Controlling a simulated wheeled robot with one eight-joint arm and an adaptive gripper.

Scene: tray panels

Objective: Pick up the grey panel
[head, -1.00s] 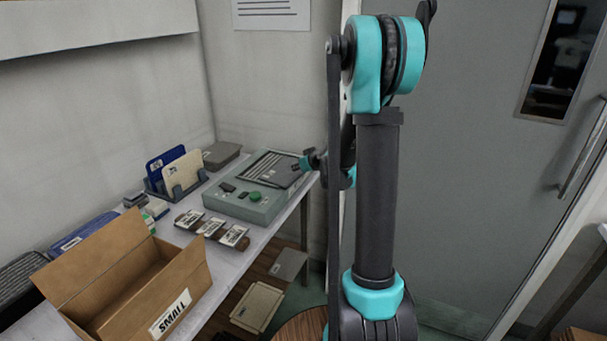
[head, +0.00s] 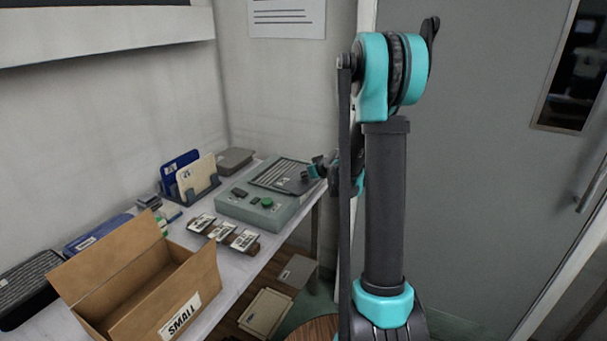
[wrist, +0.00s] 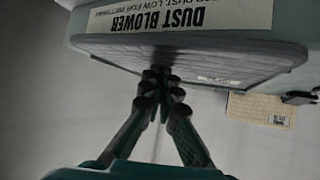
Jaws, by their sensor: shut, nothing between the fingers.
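A dark grey, ribbed flat panel with a small white label lies on top of the dust blower; it fills the upper middle of the wrist view (wrist: 225,62). In the head view the grey panel (head: 285,175) shows on the pale green-grey dust blower (head: 238,207). My gripper (wrist: 162,78) has its fingertips together and empty, over the panel's edge in the wrist view. I cannot tell whether they touch it. In the head view my gripper (head: 308,174) is at the blower's right end, partly hidden by my arm.
A rack with a blue panel (head: 180,170) and a cream panel (head: 196,174) stands left of the blower. An open cardboard box (head: 198,283) is at the front. Labelled small pieces (head: 222,232) lie between. Below the table are a grey flat piece (head: 298,271) and a cream one (head: 265,312).

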